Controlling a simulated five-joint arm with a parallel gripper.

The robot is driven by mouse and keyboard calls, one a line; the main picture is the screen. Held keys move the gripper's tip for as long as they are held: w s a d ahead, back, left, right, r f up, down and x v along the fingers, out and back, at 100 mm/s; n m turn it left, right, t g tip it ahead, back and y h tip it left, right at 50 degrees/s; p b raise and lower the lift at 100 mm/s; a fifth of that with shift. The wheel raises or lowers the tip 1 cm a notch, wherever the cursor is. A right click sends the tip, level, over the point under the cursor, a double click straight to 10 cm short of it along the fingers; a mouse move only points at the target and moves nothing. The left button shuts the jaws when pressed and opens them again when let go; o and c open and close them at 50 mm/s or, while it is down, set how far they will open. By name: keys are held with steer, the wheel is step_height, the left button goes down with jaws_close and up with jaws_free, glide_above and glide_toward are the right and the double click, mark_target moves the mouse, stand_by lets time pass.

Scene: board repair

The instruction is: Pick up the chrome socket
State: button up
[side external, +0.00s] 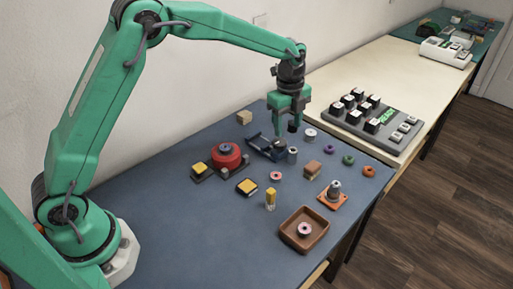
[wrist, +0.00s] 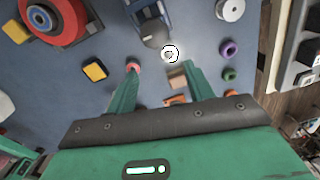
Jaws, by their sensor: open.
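The chrome socket (side external: 292,155) stands upright on the blue mat, right beside a dark blue vise-like tool (side external: 266,148). In the wrist view the socket (wrist: 170,53) shows as a bright ring with an open top. The tool (wrist: 150,30) is just to its upper left there. My gripper (side external: 287,125) is above the mat near the tool, pointing down. In the wrist view its two green fingers (wrist: 160,66) are apart and empty, with the socket just beyond the gap between the tips. I cannot tell the exact height of the tips above the socket.
A pink ring (side external: 276,176), a tan-brown block (side external: 312,170) and an orange plate with a metal part (side external: 332,196) are close by. A red spool (side external: 226,156) is left, a brown tray (side external: 304,247) in front. A keypad board (side external: 372,120) lies at the right.

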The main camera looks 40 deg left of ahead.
mark_target(293, 149)
steer(key=shift+m, duration=0.9)
steer(key=f, duration=0.1)
steer(key=w+f, duration=0.1)
steer(key=d+f, duration=0.1)
steer(key=shift+w+f, duration=0.3)
steer(key=shift+w, duration=0.05)
steer(key=shift+f, duration=1.3)
steer(key=shift+d+f, duration=0.2)
steer(key=shift+f, duration=2.4)
steer(key=c, duration=1.1)
steer(key=shift+o, duration=0.2)
steer(key=shift+r, duration=0.2)
